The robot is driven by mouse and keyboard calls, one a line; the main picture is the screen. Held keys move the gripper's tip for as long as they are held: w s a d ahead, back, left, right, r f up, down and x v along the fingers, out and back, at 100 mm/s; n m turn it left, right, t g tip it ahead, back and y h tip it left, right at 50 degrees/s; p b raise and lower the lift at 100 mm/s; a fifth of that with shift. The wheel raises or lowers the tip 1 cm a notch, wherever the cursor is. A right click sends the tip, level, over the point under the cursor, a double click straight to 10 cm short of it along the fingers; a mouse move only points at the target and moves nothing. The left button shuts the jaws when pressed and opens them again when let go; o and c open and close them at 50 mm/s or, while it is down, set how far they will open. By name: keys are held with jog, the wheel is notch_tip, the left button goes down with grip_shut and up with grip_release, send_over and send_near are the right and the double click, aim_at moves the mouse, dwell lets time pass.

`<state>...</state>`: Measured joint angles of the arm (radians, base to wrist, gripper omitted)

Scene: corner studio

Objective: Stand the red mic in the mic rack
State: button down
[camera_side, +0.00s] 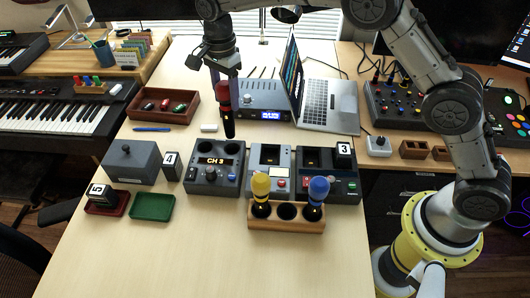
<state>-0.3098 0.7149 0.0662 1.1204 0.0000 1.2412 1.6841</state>
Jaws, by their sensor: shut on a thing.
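The red mic (228,125) hangs near upright, red head up and black handle down, tilted slightly. My gripper (222,82) is shut around its red head and holds it above the table, behind the CH 3 box in the picture. The wooden mic rack (287,226) stands at the front centre. A yellow mic (261,190) stands in its left hole and a blue mic (318,190) in its right hole. The middle hole is empty. The mic is apart from the rack, up and to the left of it.
The CH 3 box (215,175), a grey device (270,165) and a dark device with a 3 block (343,155) stand behind the rack. A laptop (330,105) and a blue-lit unit (262,115) are farther back. The front of the table is clear.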

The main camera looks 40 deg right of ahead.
notch_tip(320, 180, up, 11)
jog(key=shift+f, duration=0.1)
jog(key=s+a, duration=0.2)
jog(key=s, duration=2.3)
notch_tip(320, 180, down, 19)
jog(key=shift+w+f, duration=0.1)
jog(key=shift+f, duration=0.65)
dwell(0.5)
jog(key=shift+c, duration=0.9)
grip_release()
jog(key=shift+d, duration=0.1)
